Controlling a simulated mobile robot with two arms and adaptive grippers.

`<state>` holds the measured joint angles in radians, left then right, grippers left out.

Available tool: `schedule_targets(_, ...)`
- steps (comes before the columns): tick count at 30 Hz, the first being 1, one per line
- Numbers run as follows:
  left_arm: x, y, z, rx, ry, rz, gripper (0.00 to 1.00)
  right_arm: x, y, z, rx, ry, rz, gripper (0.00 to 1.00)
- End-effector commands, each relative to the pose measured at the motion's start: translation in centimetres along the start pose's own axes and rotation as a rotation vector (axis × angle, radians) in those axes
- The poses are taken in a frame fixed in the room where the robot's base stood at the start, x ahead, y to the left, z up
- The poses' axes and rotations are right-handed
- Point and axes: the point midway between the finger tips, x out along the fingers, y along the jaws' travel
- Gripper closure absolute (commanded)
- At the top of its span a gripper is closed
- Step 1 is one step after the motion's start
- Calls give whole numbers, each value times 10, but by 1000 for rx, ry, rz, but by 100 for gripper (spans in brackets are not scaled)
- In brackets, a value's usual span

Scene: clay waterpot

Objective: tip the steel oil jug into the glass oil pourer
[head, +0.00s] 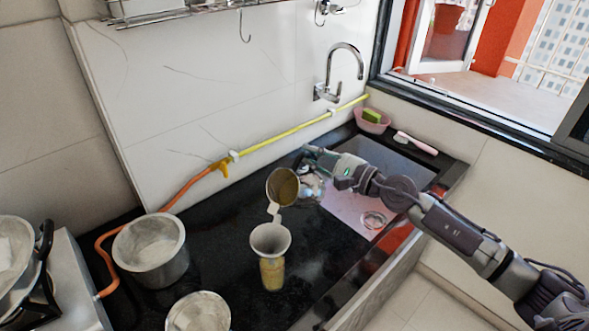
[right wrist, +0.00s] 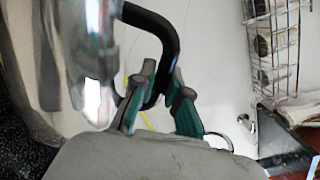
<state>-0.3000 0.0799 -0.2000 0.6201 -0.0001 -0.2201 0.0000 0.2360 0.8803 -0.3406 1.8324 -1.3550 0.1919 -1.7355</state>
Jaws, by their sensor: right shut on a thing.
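The steel oil jug (head: 271,187) is tilted above the counter, its open mouth facing the head camera and yellowish-brown oil visible inside. Its spout points down over the wide steel funnel-like top (head: 270,238) of the glass oil pourer (head: 272,273). The pourer stands upright on the counter with yellowish content in its lower part. I cannot make out a stream between them. My right gripper (head: 309,163) is at the jug's far right side. In the right wrist view my right gripper (right wrist: 163,93) is shut on the jug's black handle (right wrist: 169,42), beside the shiny jug body (right wrist: 85,50). My left gripper is out of view.
A steel pot (head: 152,252) and another steel vessel (head: 199,312) stand left of the pourer. A stove (head: 65,285) is at far left. A sink (head: 345,205) lies right, with a faucet (head: 345,62) behind. A pink bowl (head: 371,121) holds a sponge. An orange-yellow hose (head: 190,188) runs along the wall.

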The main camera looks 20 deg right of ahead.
Motion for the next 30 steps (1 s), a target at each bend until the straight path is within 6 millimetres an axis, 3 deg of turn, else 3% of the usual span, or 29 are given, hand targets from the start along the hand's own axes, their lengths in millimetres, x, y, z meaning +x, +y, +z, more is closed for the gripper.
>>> schedule_targets(6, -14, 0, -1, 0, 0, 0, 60, 4, 3, 11, -19, 0, -1, 100)
schedule_targets(16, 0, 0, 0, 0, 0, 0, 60, -1, -5, -12, 216, -6, -3, 100)
schedule_targets(25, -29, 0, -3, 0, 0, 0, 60, 2, -8, 0, 209, -6, -5, 100)
schedule_targets(30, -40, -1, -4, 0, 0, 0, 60, -1, -15, -8, 377, -7, -3, 100)
